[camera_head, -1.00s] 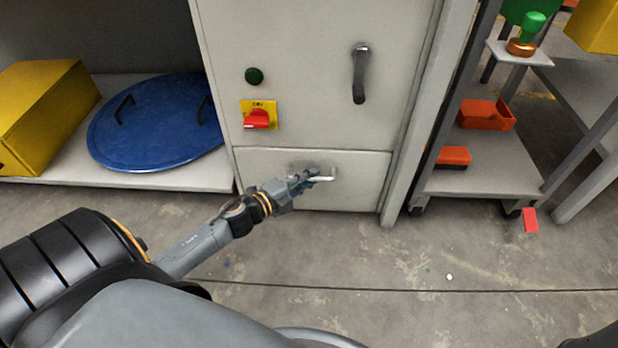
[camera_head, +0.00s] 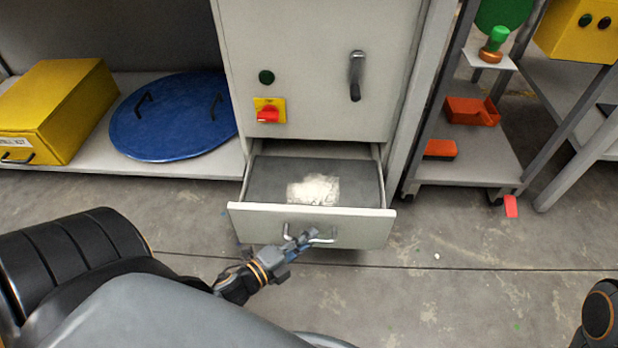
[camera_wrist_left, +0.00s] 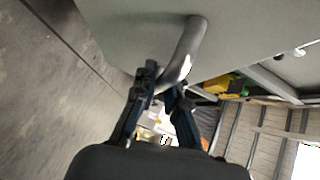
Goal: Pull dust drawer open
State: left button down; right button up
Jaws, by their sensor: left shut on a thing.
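The dust drawer (camera_head: 365,228) at the bottom of the grey cabinet is pulled out, and its inside shows. A pale pile of dust (camera_head: 316,190) lies on its dark floor. My left gripper (camera_head: 306,238) is shut on the drawer's metal handle (camera_head: 323,240) at the front panel. In the left wrist view the fingers (camera_wrist_left: 163,82) sit on either side of the curved handle bar (camera_wrist_left: 187,48). The right gripper does not show; only a dark part of my body is at the lower right edge.
Above the drawer are a door handle (camera_head: 355,76), a red knob on a yellow plate (camera_head: 270,110) and a green button (camera_head: 266,77). A blue lid (camera_head: 172,118) and yellow box (camera_head: 62,110) lie on the left shelf. A cart (camera_head: 470,160) stands right. The floor before the drawer is clear.

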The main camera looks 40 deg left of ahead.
pick_arm(q)
jog(key=shift+s+d, duration=0.45)
jog(key=shift+s, duration=0.3)
jog(key=shift+s+d, duration=0.45)
jog(key=shift+s, duration=0.25)
jog(key=c, duration=1.4)
grip_release()
jog(key=shift+o, duration=0.2)
jog(key=v, duration=1.2)
